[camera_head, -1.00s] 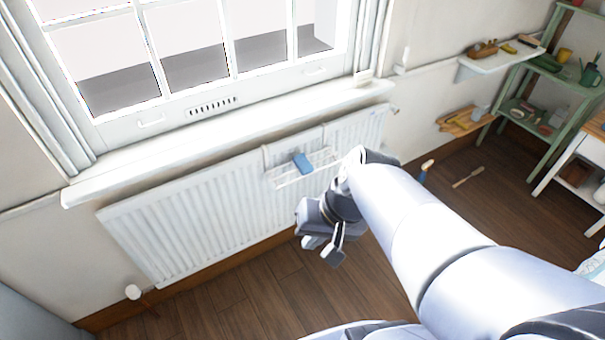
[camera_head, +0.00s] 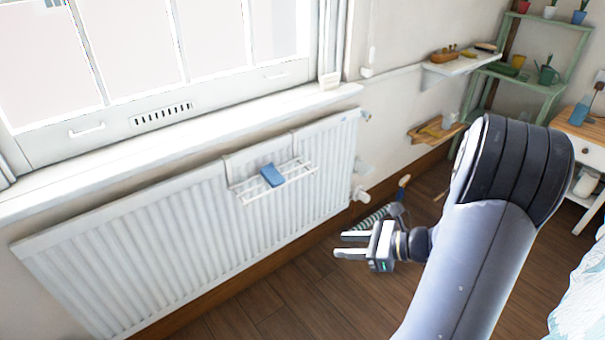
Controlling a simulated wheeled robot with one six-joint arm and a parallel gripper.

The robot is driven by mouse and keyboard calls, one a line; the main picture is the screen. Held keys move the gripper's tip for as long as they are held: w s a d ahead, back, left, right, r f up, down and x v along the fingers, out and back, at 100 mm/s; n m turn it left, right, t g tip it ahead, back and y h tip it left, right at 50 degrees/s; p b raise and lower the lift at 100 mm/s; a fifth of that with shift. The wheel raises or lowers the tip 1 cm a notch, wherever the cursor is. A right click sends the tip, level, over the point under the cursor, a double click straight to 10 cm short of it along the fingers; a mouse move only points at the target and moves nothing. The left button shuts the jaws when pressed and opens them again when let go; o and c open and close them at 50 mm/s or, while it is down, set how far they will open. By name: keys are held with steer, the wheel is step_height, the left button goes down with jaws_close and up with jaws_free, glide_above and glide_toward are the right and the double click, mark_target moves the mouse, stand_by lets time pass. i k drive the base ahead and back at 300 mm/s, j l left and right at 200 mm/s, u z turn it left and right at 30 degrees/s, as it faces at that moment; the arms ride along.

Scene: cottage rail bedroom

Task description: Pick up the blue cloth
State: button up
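The blue cloth (camera_head: 272,175) is a small folded blue piece lying on a white wire rack (camera_head: 246,196). The rack hangs on the front of the white radiator under the window. My gripper (camera_head: 342,244) is to the right of the cloth and lower in the picture, apart from it. Its two fingers point left with a gap between them. Nothing shows between the fingers.
The white radiator (camera_head: 120,225) and window sill (camera_head: 170,147) line the wall at left. A wall shelf (camera_head: 462,62), a green shelf unit (camera_head: 552,88) and a wooden-topped white table (camera_head: 588,135) stand at right. Wooden floor (camera_head: 290,305) is open below the radiator.

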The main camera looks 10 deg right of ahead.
mark_target(271, 175)
steer(key=i+j+z, duration=0.2)
steer(key=z, duration=0.3)
steer(key=i+j+z, duration=0.15)
steer(key=j+z, duration=0.35)
steer(key=i+j, duration=0.1)
steer(key=j, duration=0.3)
steer(key=i+j, duration=0.15)
steer(key=j, duration=0.25)
steer(key=i+j, duration=0.1)
steer(key=j, duration=0.3)
